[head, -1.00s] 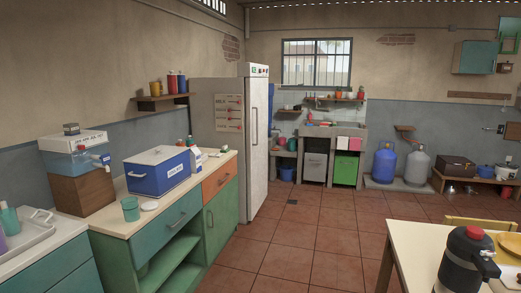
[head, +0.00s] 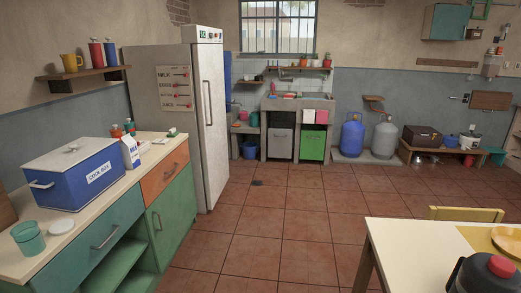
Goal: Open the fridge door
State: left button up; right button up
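The fridge (head: 172,138) is a tall, pale cabinet standing against the left wall, past the end of the counter. Its narrow front is the door (head: 213,125), which looks shut. A long vertical handle (head: 208,102) runs along the door. The wide side facing me carries a sign with red markings (head: 174,88). Neither of my grippers shows in the head view.
A counter with green and orange fronts (head: 135,205) runs along the left up to the fridge. A blue cool box (head: 75,178) stands on it. A table (head: 420,262) is at the lower right. The tiled floor (head: 270,225) between them is clear.

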aim_at(207, 63)
jog(key=i, duration=2.85)
